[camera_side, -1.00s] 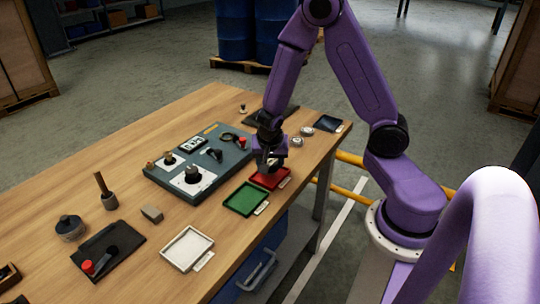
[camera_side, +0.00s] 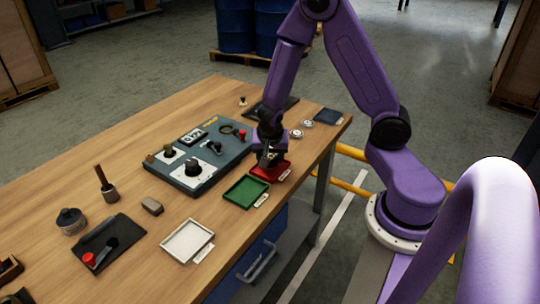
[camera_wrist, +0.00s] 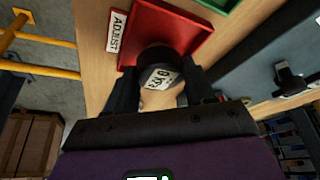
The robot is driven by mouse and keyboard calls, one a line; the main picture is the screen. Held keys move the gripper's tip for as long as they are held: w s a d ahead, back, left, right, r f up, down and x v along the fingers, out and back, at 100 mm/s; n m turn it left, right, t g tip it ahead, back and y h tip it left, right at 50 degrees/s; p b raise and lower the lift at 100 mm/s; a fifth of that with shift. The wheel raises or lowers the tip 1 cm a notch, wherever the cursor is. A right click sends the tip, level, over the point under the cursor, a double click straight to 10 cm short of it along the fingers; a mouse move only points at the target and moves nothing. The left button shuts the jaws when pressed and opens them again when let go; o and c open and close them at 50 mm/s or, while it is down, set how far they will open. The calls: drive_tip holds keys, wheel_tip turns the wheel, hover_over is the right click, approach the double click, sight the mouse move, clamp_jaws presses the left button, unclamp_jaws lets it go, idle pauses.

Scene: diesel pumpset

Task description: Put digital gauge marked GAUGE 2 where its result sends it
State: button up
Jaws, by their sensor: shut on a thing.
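My gripper (camera_side: 268,158) is shut on a dark, round-bodied gauge (camera_wrist: 158,72). In the wrist view the gauge sits between my fingers and shows a pale display with a 0 and a unit that looks like kPa. No GAUGE 2 marking can be read. The gauge overlaps the red tray (camera_side: 278,174), whose label reads ADJUST (camera_wrist: 117,31). My gripper is at the red tray; I cannot tell whether the gauge touches its floor. The green tray (camera_side: 246,191) and the white tray (camera_side: 187,241) stand nearby; their labels are too small to read.
A grey panel (camera_side: 222,163) with a display and knobs lies left of the red tray. Two pale round pieces (camera_side: 302,128) lie beyond it, near a dark square pad (camera_side: 328,116). A brush-like tool, a pot and a black mat are at the left. Bare wood lies between.

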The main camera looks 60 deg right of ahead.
drive_tip(key=shift+f, duration=0.35)
drive_tip(key=o, duration=1.4)
drive_tip(key=shift+r, duration=3.55)
